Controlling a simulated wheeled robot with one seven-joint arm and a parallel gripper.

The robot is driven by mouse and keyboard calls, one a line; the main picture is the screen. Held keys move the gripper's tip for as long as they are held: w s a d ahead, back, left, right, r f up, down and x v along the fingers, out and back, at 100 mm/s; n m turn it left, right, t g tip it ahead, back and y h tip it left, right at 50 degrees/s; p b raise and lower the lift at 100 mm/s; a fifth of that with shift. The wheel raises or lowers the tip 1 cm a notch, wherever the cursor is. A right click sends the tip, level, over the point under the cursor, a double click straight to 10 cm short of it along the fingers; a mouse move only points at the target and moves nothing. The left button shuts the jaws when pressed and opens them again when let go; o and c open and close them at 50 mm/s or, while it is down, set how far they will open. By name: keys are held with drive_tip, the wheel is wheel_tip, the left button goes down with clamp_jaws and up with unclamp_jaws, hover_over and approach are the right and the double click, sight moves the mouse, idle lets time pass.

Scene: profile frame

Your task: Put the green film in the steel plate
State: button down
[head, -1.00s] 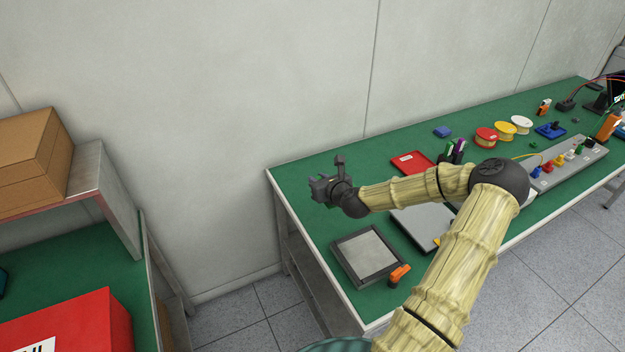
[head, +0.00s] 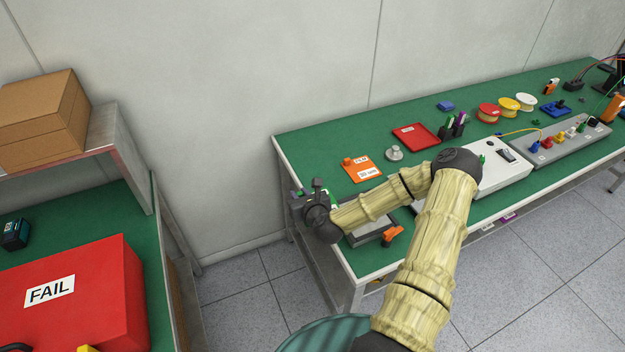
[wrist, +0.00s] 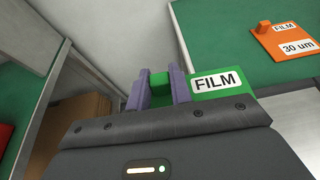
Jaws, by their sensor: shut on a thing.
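My gripper (head: 312,193) is at the near left end of the green bench, by its left edge. It is shut on a small green grip of the green film, held between purple fingers in the wrist view (wrist: 158,88). The green film (wrist: 218,84) is a flat green piece with a white "FILM" label, extending right of the fingers. Only slivers of green show beside my gripper in the head view. The grey plate in a dark frame (head: 372,231), which looks like the steel plate, lies on the bench right of my gripper, partly hidden by my arm.
An orange film (head: 362,170) lies on the bench behind my forearm, near a small metal weight (head: 394,153) and a red tray (head: 415,134). An orange clip-like object (head: 392,234) lies by the plate's right side. A gap of floor separates the red FAIL box's (head: 75,290) bench.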

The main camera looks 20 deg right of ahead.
drive_tip(key=s+a+f+b, duration=0.2)
drive_tip(key=a+f+b, duration=0.1)
drive_tip(key=f, duration=0.4)
drive_tip(key=s+a+f+b, duration=0.3)
drive_tip(key=a+f+b, duration=0.1)
drive_tip(key=f+b, duration=0.2)
drive_tip(key=shift+f, duration=0.4)
drive_tip(key=shift+s, duration=0.1)
drive_tip(key=shift+a, duration=0.15)
